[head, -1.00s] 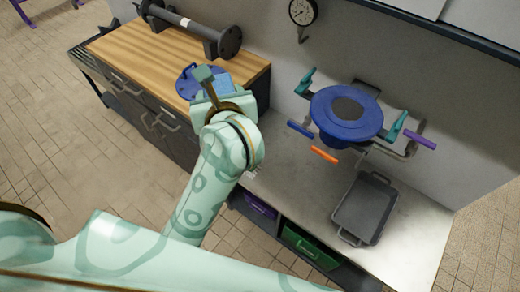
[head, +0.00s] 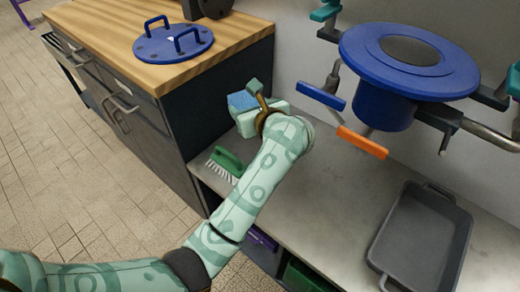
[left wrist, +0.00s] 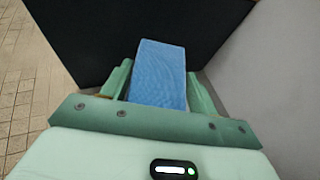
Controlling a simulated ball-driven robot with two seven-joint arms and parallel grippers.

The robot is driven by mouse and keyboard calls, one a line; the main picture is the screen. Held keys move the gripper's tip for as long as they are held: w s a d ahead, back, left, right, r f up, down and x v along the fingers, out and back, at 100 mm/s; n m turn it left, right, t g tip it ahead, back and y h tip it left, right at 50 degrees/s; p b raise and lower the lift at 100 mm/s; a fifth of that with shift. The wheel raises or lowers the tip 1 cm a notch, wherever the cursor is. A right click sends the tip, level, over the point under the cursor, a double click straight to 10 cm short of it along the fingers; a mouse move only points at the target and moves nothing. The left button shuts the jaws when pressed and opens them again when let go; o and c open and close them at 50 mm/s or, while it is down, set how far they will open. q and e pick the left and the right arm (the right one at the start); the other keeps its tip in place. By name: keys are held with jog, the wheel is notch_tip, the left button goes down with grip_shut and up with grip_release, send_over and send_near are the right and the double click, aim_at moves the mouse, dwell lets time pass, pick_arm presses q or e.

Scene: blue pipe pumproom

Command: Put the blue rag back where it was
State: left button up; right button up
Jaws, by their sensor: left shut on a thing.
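The blue rag (head: 241,101) is a small folded block in my left gripper (head: 250,108). In the left wrist view the rag (left wrist: 158,72) sits between the two green fingers and sticks out past them. The gripper is shut on it. It is at the left end of the grey metal bench (head: 335,190), close to the dark side of the wooden-topped cabinet. I cannot tell whether the rag touches the bench. My right gripper is not in view.
A green-handled brush (head: 224,165) lies by the bench's left front edge. A blue flanged valve body (head: 408,60) with orange and blue handles stands right. A grey tray (head: 421,240) is at the right front. A blue lid (head: 173,42) lies on the wooden top (head: 100,40).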

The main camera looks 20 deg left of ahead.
pick_arm(q)
jog(key=b, duration=0.4)
send_over(258, 146)
notch_tip(258, 146, down, 8)
jog(key=shift+g, duration=0.3)
notch_tip(258, 146, down, 6)
jog(key=b, duration=0.3)
jog(key=shift+w, duration=0.1)
notch_tip(258, 146, down, 4)
jog(key=shift+f+b, duration=0.1)
jog(key=shift+b, duration=1)
jog(key=shift+r, duration=0.3)
jog(key=shift+f, duration=0.25)
jog(key=o, duration=0.9)
jog(key=shift+o, duration=0.3)
jog(key=shift+r, duration=0.1)
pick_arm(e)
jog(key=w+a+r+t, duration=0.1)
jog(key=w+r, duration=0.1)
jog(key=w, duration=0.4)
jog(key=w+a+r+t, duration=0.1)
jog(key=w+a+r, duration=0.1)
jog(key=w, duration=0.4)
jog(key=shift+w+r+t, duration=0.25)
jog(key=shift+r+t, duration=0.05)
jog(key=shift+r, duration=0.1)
